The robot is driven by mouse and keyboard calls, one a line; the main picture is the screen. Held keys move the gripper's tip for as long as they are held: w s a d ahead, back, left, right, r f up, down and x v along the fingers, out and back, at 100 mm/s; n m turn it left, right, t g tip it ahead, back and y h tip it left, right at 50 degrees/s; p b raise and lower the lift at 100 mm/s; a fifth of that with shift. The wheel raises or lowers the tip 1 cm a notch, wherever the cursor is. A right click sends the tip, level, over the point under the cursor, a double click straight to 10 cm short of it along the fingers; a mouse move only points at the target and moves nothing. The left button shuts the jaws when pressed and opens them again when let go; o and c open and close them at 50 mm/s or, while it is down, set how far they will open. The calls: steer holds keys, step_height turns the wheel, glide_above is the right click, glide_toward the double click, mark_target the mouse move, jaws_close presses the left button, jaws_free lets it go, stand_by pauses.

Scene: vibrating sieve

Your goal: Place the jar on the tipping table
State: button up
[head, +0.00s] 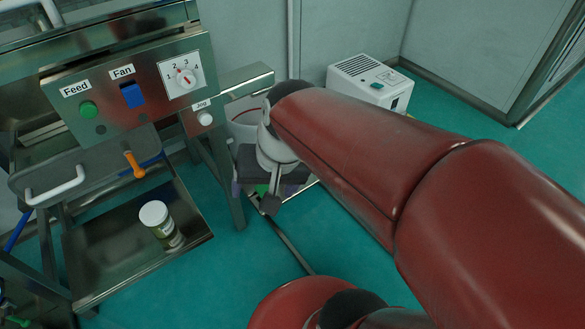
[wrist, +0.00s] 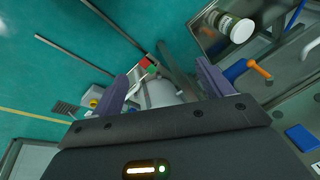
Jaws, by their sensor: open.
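The jar (head: 161,226) has a white lid and a pale label around greenish contents. It stands upright on a flat metal tray (head: 108,262) below the control panel. In the wrist view the jar (wrist: 236,28) is at the upper right, outside my fingers. My gripper (head: 268,185) is right of the tray and apart from the jar, partly hidden by my arm. In the wrist view its two purple fingers (wrist: 162,72) are spread, with nothing held. I cannot tell for sure which surface is the tipping table.
The control panel (head: 128,85) carries knobs and a blue switch. An orange handle (head: 135,165) and a white handle (head: 54,188) stick out above the tray. A white bucket (head: 243,125) stands behind my gripper. A white box unit (head: 368,82) is farther back. Green floor is clear at right.

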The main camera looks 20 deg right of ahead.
steer(key=s+d+r+n+t+h, duration=0.2)
steer(key=s+d+r, duration=0.1)
steer(key=s+d, duration=0.1)
steer(key=shift+s+d+r+n+t, duration=0.2)
steer(key=shift+d+n+t, duration=0.1)
steer(key=shift+d+n, duration=0.15)
